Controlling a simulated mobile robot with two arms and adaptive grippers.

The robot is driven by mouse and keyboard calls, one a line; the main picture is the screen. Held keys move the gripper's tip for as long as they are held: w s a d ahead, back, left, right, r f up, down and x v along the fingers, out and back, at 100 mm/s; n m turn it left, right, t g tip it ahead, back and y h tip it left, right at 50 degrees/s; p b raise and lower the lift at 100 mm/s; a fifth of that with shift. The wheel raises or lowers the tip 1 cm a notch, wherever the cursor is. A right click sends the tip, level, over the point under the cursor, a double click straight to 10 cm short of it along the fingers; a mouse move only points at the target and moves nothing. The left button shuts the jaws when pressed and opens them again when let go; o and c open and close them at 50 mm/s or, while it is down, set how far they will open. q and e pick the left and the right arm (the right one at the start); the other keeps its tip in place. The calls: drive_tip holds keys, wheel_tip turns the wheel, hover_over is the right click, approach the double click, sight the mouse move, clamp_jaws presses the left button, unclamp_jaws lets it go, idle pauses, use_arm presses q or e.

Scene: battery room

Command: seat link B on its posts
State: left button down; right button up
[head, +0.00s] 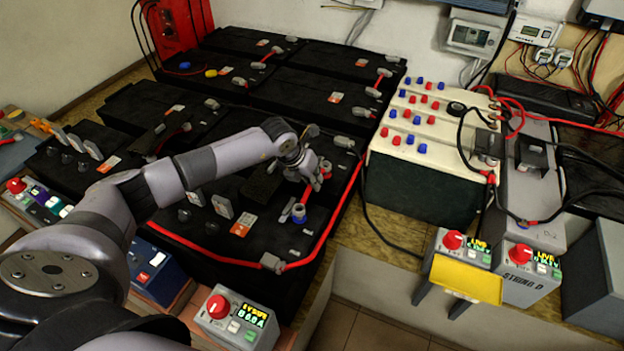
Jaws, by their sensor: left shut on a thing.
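My left gripper (314,176) is above the right part of a black battery block (262,262), near its front right edge. I cannot tell whether the held piece touches any post. A red cable (328,235) runs along the battery edge to a grey clamp (272,263). My right gripper is not in view.
More black batteries (240,42) with grey terminals stand behind. A cream battery (415,167) with red and blue caps stands to the right. Control boxes with red knobs (219,306) line the front, and a yellow plate (466,279) sticks out at the right. Black cables hang between the batteries.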

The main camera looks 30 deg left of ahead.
use_arm(q)
drive_tip(key=shift+f, duration=0.1)
idle(0.6)
drive_tip(key=shift+f+b, duration=1.05)
drive_tip(key=shift+f, duration=0.05)
idle(1.1)
drive_tip(key=c, duration=1.6)
unclamp_jaws()
drive_tip(key=shift+o, duration=0.4)
drive_tip(key=o, duration=0.4)
drive_tip(key=shift+c, duration=0.2)
drive_tip(key=shift+r, duration=0.1)
